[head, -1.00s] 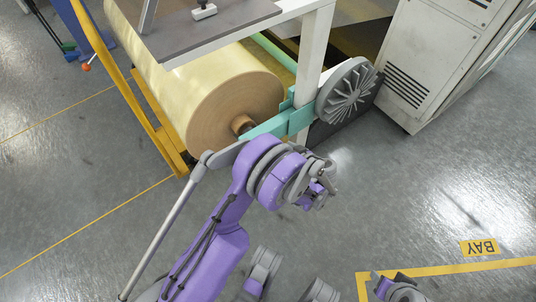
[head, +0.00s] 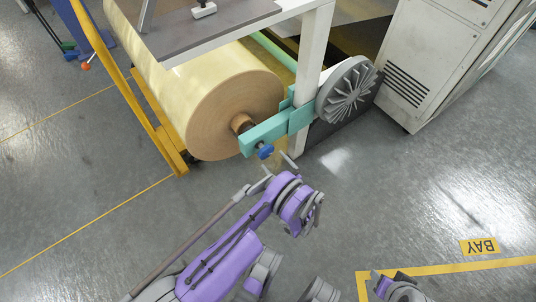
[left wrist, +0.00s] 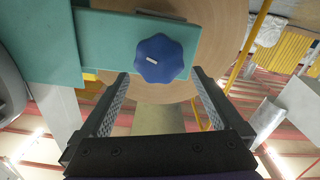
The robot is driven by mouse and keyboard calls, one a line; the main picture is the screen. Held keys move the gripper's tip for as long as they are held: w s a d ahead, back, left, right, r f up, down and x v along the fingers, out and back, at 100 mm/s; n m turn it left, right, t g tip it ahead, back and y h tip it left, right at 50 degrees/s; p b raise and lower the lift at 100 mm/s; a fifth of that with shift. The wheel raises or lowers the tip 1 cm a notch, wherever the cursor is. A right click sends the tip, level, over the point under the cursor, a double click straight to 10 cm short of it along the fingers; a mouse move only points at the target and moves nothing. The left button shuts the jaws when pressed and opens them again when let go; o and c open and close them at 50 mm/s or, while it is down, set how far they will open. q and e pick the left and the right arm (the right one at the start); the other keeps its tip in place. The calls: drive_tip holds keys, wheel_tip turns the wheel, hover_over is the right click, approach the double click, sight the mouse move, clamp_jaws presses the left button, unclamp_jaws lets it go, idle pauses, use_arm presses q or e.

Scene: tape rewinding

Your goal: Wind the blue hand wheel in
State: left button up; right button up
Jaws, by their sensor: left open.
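The blue hand wheel (head: 265,151) is a small lobed knob on the near end of the teal arm (head: 262,137), beside the core of the big roll. In the left wrist view the blue hand wheel (left wrist: 158,60) faces me, with a small pale mark on its front. My left gripper (head: 280,163) is open and empty, just in front of and below the wheel in the head view. In the left wrist view its two fingers (left wrist: 160,80) stand apart on either side, short of the wheel and not touching it.
The large tan roll (head: 235,110) sits behind the teal arm. A grey finned disc (head: 348,90) and a white post (head: 314,60) stand right of it. A yellow frame (head: 150,120) is at left, a pale cabinet (head: 440,60) at right. The near floor is clear.

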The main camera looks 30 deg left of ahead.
sight(268, 154)
use_arm(q)
drive_tip(key=x, duration=0.5)
drive_tip(key=shift+a+b, duration=0.1)
drive_tip(key=shift+b, duration=0.3)
drive_tip(key=c, duration=1)
